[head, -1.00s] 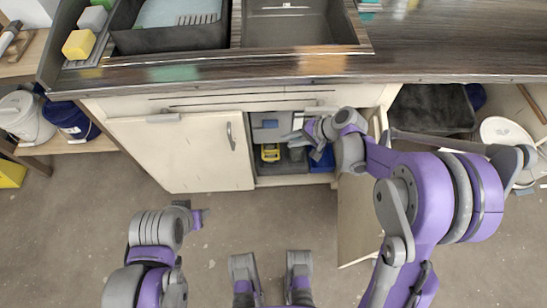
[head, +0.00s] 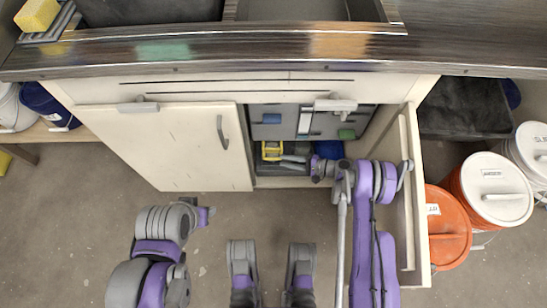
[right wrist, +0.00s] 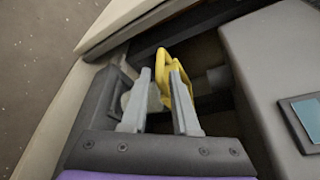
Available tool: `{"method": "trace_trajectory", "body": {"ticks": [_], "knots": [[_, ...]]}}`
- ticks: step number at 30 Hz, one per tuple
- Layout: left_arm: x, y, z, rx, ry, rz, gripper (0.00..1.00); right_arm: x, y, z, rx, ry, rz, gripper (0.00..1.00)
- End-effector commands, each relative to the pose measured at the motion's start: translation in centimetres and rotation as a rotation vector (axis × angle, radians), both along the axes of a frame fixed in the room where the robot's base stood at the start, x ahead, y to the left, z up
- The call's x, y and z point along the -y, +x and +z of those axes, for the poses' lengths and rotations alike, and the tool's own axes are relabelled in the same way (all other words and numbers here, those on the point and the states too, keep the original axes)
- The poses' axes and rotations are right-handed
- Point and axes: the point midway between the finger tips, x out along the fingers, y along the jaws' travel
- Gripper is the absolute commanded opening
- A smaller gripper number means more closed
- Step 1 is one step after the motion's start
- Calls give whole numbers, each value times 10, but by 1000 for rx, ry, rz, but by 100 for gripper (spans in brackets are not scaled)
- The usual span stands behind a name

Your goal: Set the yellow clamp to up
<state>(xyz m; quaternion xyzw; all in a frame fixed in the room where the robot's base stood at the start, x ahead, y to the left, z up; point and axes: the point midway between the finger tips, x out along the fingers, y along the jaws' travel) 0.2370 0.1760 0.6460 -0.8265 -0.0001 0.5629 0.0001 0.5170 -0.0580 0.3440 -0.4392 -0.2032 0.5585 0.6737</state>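The yellow clamp (head: 271,151) is inside the open under-counter cabinet, at the left of its opening in the head view. In the right wrist view it is a yellow loop (right wrist: 164,56) beside a grey box. My right gripper (head: 293,159) reaches into the cabinet from the right, close to the clamp. In the right wrist view its two grey fingers (right wrist: 161,83) stand apart, with part of the yellow loop between and beyond them. The right finger covers part of the loop, and I cannot tell whether they touch.
A closed cream door (head: 180,147) is left of the opening, and an open door (head: 411,220) stands right of my right arm. A grey box (right wrist: 262,70) is close beside the fingers. Orange buckets (head: 447,228) stand at right. The floor in front is clear.

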Motion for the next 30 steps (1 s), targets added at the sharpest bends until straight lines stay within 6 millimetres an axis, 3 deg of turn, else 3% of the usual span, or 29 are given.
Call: {"method": "trace_trajectory", "body": {"ticks": [9, 22, 27, 30], "knots": [[0, 2, -8, 1, 0, 0, 50, -46, 14, -11, 0, -1, 3, 28], [0, 2, -9, 1, 0, 0, 50, -57, 18, -13, 0, -3, 1, 28], [0, 2, -9, 1, 0, 0, 50, -56, 18, -13, 0, -3, 1, 0], [0, 2, -9, 1, 0, 0, 50, -56, 18, -13, 0, -3, 1, 0]]}}
